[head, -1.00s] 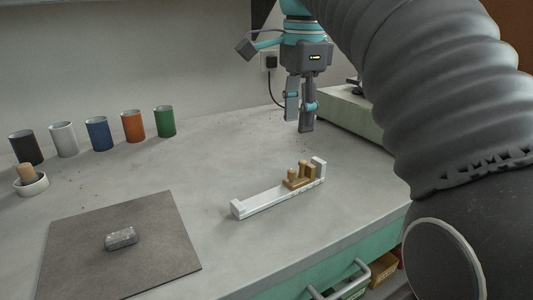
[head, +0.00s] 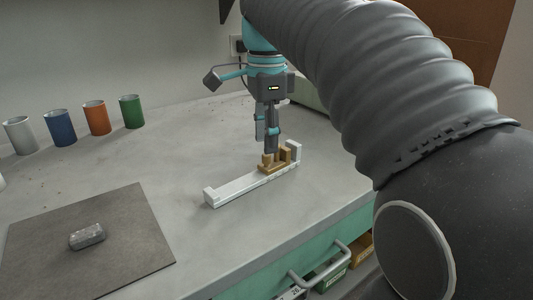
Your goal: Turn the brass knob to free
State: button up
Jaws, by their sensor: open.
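A brass-coloured carriage (head: 274,169) with short upright parts sits near the right end of a white rail (head: 232,188) on the bench. The knob is among these uprights, and I cannot tell clearly which one is it. My gripper (head: 266,143) points straight down just above the carriage, fingers open. The right finger overlaps the tops of the brass parts in the picture and hides some of them. Whether it touches them I cannot tell.
White, blue (head: 61,128), orange and green cups stand along the back. The bench's front edge, with a drawer handle (head: 320,268) below, is near the rail.

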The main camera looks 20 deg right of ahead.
aim_at(266, 160)
jog(key=shift+f, duration=1.65)
grip_shut()
